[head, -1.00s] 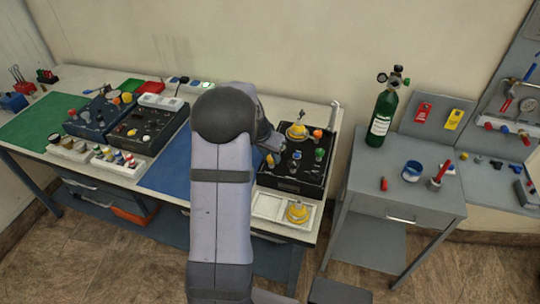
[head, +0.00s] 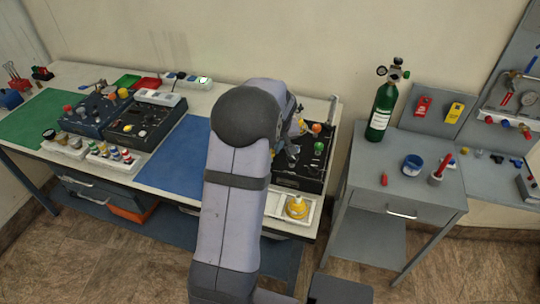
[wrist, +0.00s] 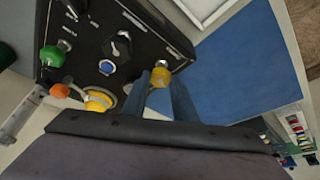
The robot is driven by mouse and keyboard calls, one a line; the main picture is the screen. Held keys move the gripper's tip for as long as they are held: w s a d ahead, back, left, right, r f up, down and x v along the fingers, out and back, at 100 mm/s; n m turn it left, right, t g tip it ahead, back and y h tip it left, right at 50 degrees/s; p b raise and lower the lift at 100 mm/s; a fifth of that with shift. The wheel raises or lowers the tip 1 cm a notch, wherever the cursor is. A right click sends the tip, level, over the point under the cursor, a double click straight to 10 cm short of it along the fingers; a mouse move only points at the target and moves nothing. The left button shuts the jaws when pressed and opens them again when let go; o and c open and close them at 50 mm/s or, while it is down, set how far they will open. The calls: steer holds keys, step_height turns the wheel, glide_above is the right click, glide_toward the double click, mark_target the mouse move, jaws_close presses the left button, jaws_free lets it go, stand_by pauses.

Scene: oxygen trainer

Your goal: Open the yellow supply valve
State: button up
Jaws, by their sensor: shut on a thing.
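The yellow supply valve knob (wrist: 160,77) sits on a short metal stem at the edge of the black trainer panel (wrist: 85,38). In the wrist view my gripper (wrist: 160,88) has one finger on each side of the knob and is shut on it. How far the knob is turned cannot be told. In the head view the panel (head: 313,183) shows at the right end of the bench, and my arm hides the yellow knob and most of the gripper.
In the wrist view a green knob (wrist: 52,56), an orange knob (wrist: 60,90), a second yellow part (wrist: 98,101), a black knob (wrist: 120,45) and a blue button (wrist: 106,67) are close by. The blue mat (wrist: 245,65) is clear. A green cylinder (head: 381,110) stands on the side table.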

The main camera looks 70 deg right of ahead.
steer(key=n+b, duration=0.1)
steer(key=n, duration=0.1)
steer(key=n+t+b, duration=0.1)
steer(key=b, duration=0.1)
steer(key=shift+s+d+f+n+y, duration=0.15)
steer(key=shift+f+n+y, duration=0.05)
steer(key=shift+n+y, duration=0.2)
steer(key=shift+r+n+t+y+b, duration=0.1)
steer(key=shift+n+t+y+b, duration=0.25)
steer(key=shift+n, duration=0.8)
steer(key=shift+r+n+t+y+b, duration=0.15)
steer(key=shift+n+y, duration=0.3)
steer(key=shift+n, duration=0.7)
steer(key=o, duration=1)
steer(key=shift+o, duration=0.2)
steer(key=b+v, duration=0.1)
steer(key=v, duration=0.6)
